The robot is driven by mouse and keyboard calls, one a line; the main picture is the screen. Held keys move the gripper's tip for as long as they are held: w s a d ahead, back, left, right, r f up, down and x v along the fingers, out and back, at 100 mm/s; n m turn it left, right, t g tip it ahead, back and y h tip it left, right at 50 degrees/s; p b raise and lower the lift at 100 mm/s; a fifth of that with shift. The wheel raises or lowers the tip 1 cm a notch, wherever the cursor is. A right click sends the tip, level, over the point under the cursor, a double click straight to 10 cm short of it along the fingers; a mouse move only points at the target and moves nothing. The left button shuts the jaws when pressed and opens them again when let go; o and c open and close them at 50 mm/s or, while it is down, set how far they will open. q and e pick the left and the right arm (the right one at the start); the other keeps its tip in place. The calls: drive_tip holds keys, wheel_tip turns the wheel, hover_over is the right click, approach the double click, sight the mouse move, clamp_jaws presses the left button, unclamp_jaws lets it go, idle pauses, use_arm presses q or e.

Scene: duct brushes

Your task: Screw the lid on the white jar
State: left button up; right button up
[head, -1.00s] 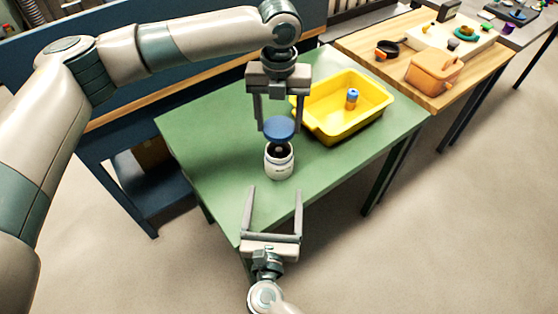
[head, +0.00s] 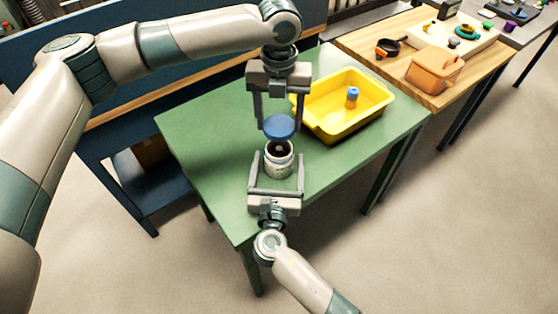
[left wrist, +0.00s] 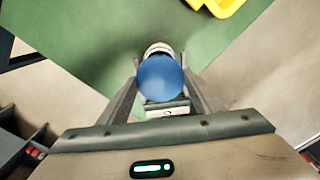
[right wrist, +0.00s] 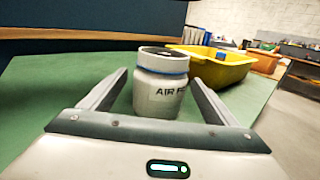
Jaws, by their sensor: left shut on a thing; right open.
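The white jar (head: 278,166) stands upright and open-topped on the green table. In the right wrist view the jar (right wrist: 161,90) shows dark lettering and a blue ring below its rim. My left gripper (head: 278,125) is shut on the blue lid (head: 279,127) and holds it level above the jar's mouth, apart from it. In the left wrist view the lid (left wrist: 160,78) hides most of the jar. My right gripper (head: 276,172) is open, low at the jar's near side, with its fingers to the left and right of the jar. Finger contact with the jar cannot be told.
A yellow tray (head: 325,128) with a small blue-topped item (head: 352,97) stands right of the jar on the green table (head: 215,145). A wooden table (head: 480,68) with an orange container (head: 434,72) is at the back right. The green table's left part is clear.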

drive_tip(key=shift+w, duration=0.55)
drive_tip(key=shift+c, duration=0.6)
drive_tip(key=c, duration=1.5)
use_arm(q)
hover_over(279, 148)
drive_tip(key=shift+f, duration=2.5)
use_arm(e)
drive_tip(key=shift+o, duration=0.2)
use_arm(q)
drive_tip(key=shift+f, duration=0.1)
drive_tip(key=shift+f, duration=0.8)
drive_tip(key=shift+f, duration=0.55)
